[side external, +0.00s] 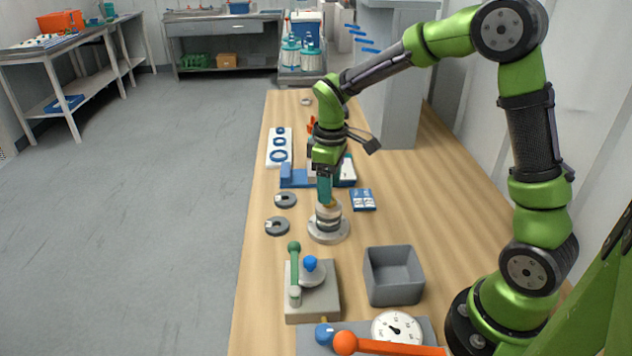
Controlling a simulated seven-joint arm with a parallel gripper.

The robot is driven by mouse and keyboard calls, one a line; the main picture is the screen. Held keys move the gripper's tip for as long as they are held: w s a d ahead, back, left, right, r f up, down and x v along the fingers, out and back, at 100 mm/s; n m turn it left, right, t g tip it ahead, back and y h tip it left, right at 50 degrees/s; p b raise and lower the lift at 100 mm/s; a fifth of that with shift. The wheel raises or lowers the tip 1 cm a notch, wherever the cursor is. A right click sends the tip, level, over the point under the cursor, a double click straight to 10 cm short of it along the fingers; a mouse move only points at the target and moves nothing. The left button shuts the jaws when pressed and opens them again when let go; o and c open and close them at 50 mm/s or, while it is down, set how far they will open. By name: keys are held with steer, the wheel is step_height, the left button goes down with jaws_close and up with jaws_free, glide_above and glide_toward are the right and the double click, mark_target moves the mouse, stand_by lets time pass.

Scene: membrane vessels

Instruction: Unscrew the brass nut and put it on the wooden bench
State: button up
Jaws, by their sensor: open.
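The membrane vessel (328,233) is a pale, round flanged body standing upright on the wooden bench (425,195). A small brass-coloured part, which looks like the brass nut (329,205), shows at its top. My gripper (325,201) points straight down over the vessel with its teal fingers at the nut. The jaws are open. The fingers hide much of the nut, so I cannot tell whether they touch it or how far it is threaded on.
A grey open bin (393,277) and a grey block with a green lever (294,262) stand in front of the vessel. Two dark grey rings (278,226) lie to its left. A blue card (362,200) lies to its right. The bench is clear further right.

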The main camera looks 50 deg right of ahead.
steer(key=shift+r, duration=0.85)
steer(key=shift+o, duration=1.3)
steer(key=shift+d, duration=0.2)
steer(key=shift+o, duration=1.2)
steer(key=shift+d+f, duration=0.15)
steer(key=shift+o, duration=0.7)
steer(key=shift+s+f+n, duration=0.1)
steer(key=shift+n, duration=0.9)
steer(key=n, duration=0.5)
steer(key=shift+f, duration=0.25)
steer(key=n, duration=0.6)
steer(key=shift+a, duration=0.35)
steer(key=m, duration=1.2)
steer(key=shift+m, duration=0.3)
steer(key=shift+f+m, duration=0.3)
steer(key=shift+f, duration=1.45)
